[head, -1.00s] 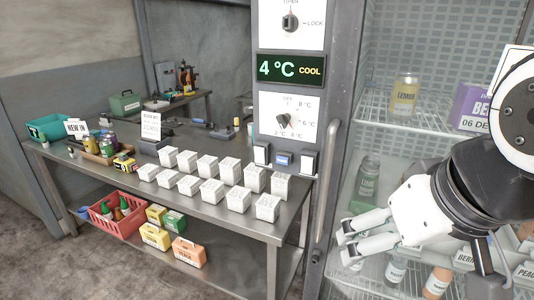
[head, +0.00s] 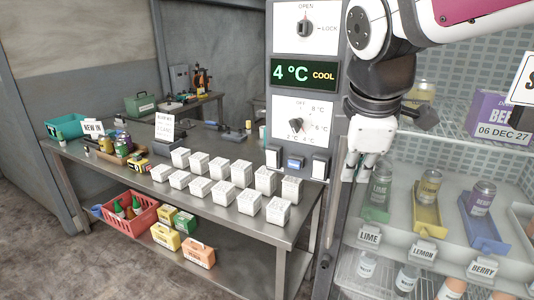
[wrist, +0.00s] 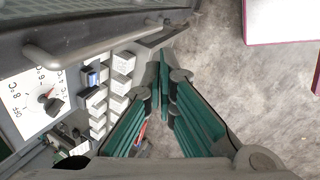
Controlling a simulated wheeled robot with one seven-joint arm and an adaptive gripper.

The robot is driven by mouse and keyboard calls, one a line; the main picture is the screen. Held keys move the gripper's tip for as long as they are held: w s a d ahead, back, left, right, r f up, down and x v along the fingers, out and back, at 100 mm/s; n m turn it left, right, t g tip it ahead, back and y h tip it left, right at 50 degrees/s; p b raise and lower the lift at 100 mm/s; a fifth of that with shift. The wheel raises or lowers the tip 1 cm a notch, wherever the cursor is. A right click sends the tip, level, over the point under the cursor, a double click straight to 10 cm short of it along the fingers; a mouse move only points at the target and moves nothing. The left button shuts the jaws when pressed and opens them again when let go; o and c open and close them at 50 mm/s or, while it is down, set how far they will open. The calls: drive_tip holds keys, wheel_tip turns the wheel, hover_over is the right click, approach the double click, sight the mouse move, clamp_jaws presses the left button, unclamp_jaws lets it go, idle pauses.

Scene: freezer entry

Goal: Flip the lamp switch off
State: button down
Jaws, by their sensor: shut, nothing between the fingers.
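Below the temperature dial on the grey post is a row of controls: a white rocker switch (head: 273,156) on the left, a blue-faced one (head: 296,163) in the middle and another white rocker switch (head: 320,165) on the right. No lamp label is readable, so I cannot tell which is the lamp switch. My gripper (head: 362,172) points downward, to the right of the row and apart from it. Its fingers are together and empty. In the wrist view, the gripper (wrist: 163,88) is in the middle, with the blue-faced control (wrist: 94,77) to its left.
The temperature dial (head: 296,125) and the open/lock knob (head: 305,28) are on the same post. A vertical handle (wrist: 70,50) stands close beside the switches. Shelves with cans in trays (head: 428,218) lie to the right. A metal table (head: 235,225) with several white boxes lies left.

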sight(315, 167)
drive_tip(key=w+a+f+n, duration=0.1)
drive_tip(key=w+a+n, duration=0.1)
drive_tip(key=w+n, duration=0.5)
drive_tip(key=w+a+f+n, duration=0.2)
drive_tip(key=w+a+n, duration=0.1)
drive_tip(key=w+n, duration=0.4)
drive_tip(key=shift+w+n+g, duration=0.4)
drive_tip(key=shift+f, duration=0.2)
drive_tip(key=shift+w+d+f+p, duration=0.4)
drive_tip(key=shift+w+d+f, duration=0.25)
drive_tip(key=shift+w+f, duration=0.65)
drive_tip(key=shift+w+d+f+p, duration=0.35)
drive_tip(key=shift+w+d+f, duration=0.4)
drive_tip(key=shift+f, duration=0.8)
drive_tip(key=shift+w+d+f+p, duration=0.4)
drive_tip(key=shift+w+d+f, duration=0.1)
drive_tip(key=shift+w+f, duration=0.85)
drive_tip(key=shift+s+f, duration=0.1)
drive_tip(key=shift+s, duration=0.05)
